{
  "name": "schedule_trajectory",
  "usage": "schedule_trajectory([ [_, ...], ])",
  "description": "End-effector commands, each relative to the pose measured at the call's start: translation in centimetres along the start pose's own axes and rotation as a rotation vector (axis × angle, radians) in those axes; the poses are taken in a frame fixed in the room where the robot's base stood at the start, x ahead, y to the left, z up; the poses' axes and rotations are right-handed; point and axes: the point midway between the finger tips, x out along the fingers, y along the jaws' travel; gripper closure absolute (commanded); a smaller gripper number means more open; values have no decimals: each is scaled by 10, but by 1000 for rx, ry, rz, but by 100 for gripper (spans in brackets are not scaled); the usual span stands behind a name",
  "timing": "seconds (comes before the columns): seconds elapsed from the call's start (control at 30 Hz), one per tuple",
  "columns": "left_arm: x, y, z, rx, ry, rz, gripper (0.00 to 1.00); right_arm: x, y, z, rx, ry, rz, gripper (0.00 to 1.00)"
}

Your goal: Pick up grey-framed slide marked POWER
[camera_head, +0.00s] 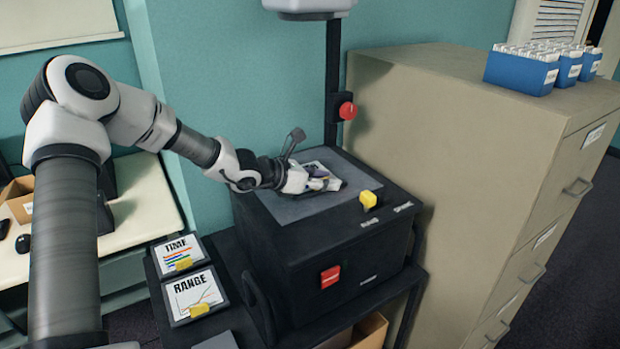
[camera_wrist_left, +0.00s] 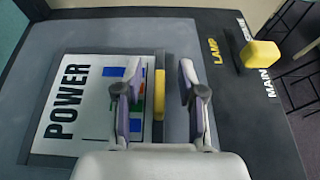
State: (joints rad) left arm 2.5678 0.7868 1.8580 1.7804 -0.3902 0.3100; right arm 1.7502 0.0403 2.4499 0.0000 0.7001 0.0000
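The slide marked POWER (camera_wrist_left: 98,85) lies flat on the grey top plate of the projector (camera_head: 285,207). It has a white face with coloured blocks, a grey frame and a yellow tab (camera_wrist_left: 159,88) along one edge. My left gripper (camera_wrist_left: 160,72) is open over that edge, one finger on each side of the tab; I cannot tell whether either finger touches it. In the head view the left gripper (camera_head: 325,182) is low over the plate and largely hides the slide. My right gripper is not in view.
Slides marked TIME (camera_head: 177,254) and RANGE (camera_head: 193,295) lie left of the projector. A yellow knob (camera_head: 368,199) and a red switch (camera_head: 330,277) are on the projector, with its post (camera_head: 333,85) behind. A filing cabinet (camera_head: 470,120) bearing blue boxes (camera_head: 521,72) stands close right.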

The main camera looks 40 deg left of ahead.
Motion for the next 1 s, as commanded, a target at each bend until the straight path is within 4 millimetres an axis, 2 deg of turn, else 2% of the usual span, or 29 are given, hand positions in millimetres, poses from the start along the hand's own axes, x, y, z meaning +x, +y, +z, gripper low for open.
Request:
schedule_trajectory([
  [0.07, 0, 0, 0, 0, 0, 0, 60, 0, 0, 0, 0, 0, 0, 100],
  [0.1, 0, 0, 0, 0, 0, 0, 75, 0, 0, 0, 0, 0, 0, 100],
  [0.17, 0, 0, 0, 0, 0, 0, 96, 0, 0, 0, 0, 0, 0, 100],
  [0.2, 0, 0, 0, 0, 0, 0, 100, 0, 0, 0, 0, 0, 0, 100],
  [0.53, -1, 0, 0, 0, 0, 0, 100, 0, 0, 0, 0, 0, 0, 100],
  [0.63, -3, 0, 7, 2, -3, -1, 100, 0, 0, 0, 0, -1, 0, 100],
  [0.77, -13, 0, 32, 4, -5, 0, 100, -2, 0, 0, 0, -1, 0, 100],
  [0.9, -28, 0, 67, 5, -3, 0, 100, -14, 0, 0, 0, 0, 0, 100],
  [1.0, -36, 0, 85, 4, -2, 0, 100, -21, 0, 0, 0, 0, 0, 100],
])
